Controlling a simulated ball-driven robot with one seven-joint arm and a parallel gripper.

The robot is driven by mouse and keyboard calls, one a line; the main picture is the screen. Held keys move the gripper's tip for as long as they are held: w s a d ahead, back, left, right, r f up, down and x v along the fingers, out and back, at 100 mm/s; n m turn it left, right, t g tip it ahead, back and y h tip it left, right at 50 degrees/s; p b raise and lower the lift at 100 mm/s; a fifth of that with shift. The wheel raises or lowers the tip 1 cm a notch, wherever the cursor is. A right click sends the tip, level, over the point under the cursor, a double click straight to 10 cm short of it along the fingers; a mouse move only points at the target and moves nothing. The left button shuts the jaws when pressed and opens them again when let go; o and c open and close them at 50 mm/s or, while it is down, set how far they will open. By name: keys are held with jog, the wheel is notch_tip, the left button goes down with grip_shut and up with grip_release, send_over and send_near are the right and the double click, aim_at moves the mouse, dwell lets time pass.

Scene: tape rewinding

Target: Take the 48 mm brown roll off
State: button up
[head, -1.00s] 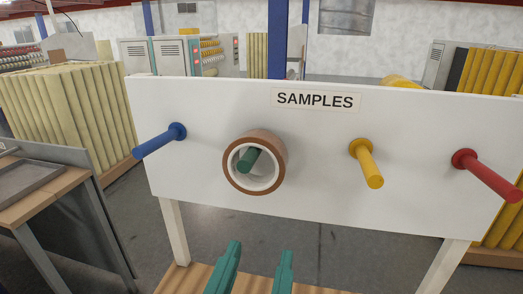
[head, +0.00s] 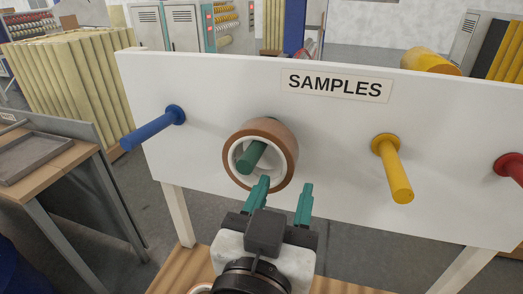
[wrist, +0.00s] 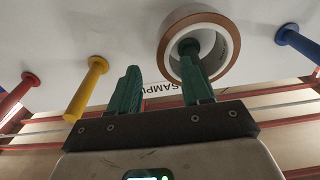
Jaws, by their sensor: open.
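The brown roll (head: 289,150) hangs on the green peg (head: 254,156) of the white board, its pale core around the peg. It also shows at the top of the wrist view (wrist: 231,45). My gripper (head: 283,186) is open and empty, in front of the board and low to the right of the peg. In the head view its left finger overlaps the lower edge of the roll; its right finger is just right of and below it. In the wrist view (wrist: 160,62) one finger covers part of the roll and peg. I cannot tell whether it touches.
A blue peg (head: 152,128) stands left of the roll; a yellow peg (head: 393,170) and a red peg (head: 511,166) stand to the right, all bare where visible. A SAMPLES label (head: 336,85) is above. A side table (head: 40,185) with a grey tray is at left.

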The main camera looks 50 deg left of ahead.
aim_at(287, 173)
jog(key=p+x, duration=0.2)
jog(key=x, duration=0.2)
jog(key=shift+w+a+r, duration=0.1)
jog(key=shift+a+r, duration=0.1)
jog(key=shift+a, duration=0.05)
jog(key=shift+w+a+f, duration=0.1)
jog(key=shift+w+a, duration=0.05)
jog(key=shift+w, duration=0.1)
grip_shut()
